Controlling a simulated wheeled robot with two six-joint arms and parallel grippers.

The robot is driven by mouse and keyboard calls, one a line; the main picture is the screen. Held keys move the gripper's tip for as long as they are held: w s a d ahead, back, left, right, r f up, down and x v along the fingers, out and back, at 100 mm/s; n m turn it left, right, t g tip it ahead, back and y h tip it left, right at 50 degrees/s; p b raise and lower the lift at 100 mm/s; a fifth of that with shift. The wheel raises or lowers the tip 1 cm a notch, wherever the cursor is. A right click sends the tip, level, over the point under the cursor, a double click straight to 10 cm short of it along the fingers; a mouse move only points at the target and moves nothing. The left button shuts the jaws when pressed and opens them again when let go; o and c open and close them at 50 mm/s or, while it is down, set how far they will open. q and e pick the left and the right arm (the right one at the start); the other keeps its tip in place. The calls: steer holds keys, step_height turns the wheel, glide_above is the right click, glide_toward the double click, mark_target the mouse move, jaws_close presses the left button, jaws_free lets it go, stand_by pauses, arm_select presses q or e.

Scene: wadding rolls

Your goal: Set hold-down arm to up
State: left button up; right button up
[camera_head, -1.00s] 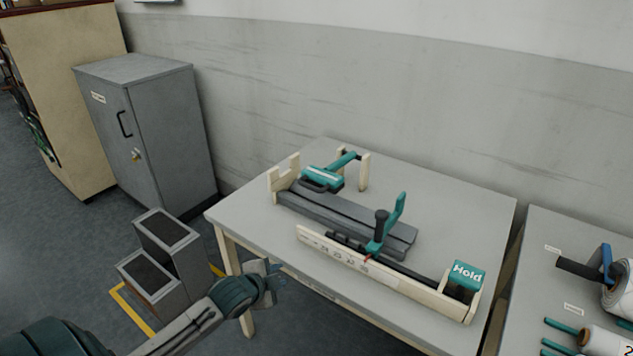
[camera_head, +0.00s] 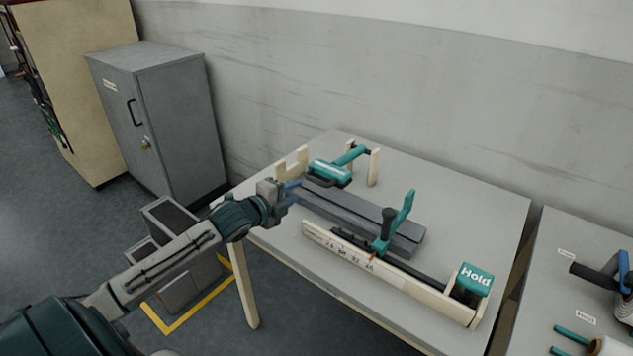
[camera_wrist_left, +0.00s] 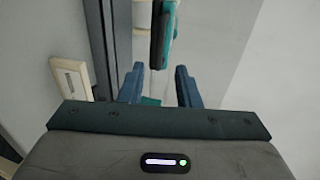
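On the table stands a wooden and grey fixture. A teal arm (camera_head: 352,155) lies low at its far left end, running from two wooden posts to a teal piece with a dark handle (camera_head: 326,174). I take this to be the hold-down arm. My left gripper (camera_head: 291,192) is at the fixture's left end, just left of the handle and apart from it in the head view. In the left wrist view, its two blue fingers (camera_wrist_left: 160,72) are spread with nothing gripped, and a teal and dark part (camera_wrist_left: 162,32) shows beyond them. My right gripper is not in view.
A teal upright lever (camera_head: 403,214) with a black knob stands mid-fixture. A second table (camera_head: 540,265) stands at right, a grey cabinet (camera_head: 165,115) at back left. The table's back right is clear.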

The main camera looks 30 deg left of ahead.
mark_target(315, 182)
arm_select(q)
steer(key=x, duration=1)
steer(key=shift+w+d+f+p, duration=0.1)
steer(key=shift+d+f+p, duration=0.05)
steer(key=shift+p, duration=0.25)
steer(key=shift+c, duration=0.2)
jaws_close()
